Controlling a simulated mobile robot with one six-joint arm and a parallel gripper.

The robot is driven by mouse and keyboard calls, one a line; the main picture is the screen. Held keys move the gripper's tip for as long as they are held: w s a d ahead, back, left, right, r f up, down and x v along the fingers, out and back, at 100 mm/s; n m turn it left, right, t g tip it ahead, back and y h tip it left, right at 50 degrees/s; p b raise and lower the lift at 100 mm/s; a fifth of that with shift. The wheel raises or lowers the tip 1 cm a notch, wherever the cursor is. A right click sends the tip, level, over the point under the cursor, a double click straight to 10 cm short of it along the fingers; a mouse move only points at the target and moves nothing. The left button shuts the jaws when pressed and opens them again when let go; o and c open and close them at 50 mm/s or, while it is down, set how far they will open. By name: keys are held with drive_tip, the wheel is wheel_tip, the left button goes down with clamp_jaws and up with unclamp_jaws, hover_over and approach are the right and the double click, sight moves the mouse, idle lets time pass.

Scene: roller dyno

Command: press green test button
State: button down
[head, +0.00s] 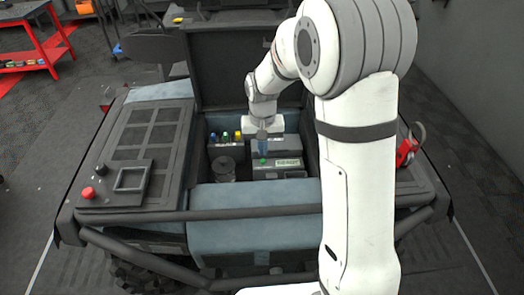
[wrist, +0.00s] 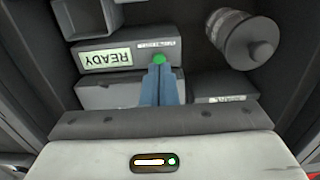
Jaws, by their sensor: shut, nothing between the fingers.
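The green test button (wrist: 158,58) sits on top of a grey box (wrist: 88,60) with a lit display reading READY (wrist: 108,57), upside down in the wrist view. In the head view the green button (head: 263,162) shows just below my fingertips. My gripper (wrist: 160,68) is shut and empty, its blue fingers side by side. The fingertips are right at the button and overlap its near edge in the wrist view. I cannot tell whether they touch it. The READY display also shows in the head view (head: 288,163).
The box lies inside an open bay with a raised dark lid (head: 232,65). A grey cylinder (wrist: 240,38) stands beside it. Blue, green and yellow knobs (head: 225,136) are on another box at the left. A red button (head: 88,192) is on the left panel.

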sight(263, 166)
drive_tip(key=shift+f, duration=1.65)
drive_tip(key=shift+f+b, duration=0.45)
drive_tip(key=shift+f, duration=0.25)
drive_tip(key=shift+s+f, duration=0.2)
drive_tip(key=shift+f, duration=0.2)
drive_tip(key=shift+r, duration=0.45)
wheel_tip(263, 166, up, 14)
drive_tip(key=p, duration=0.1)
drive_tip(key=shift+w, duration=0.2)
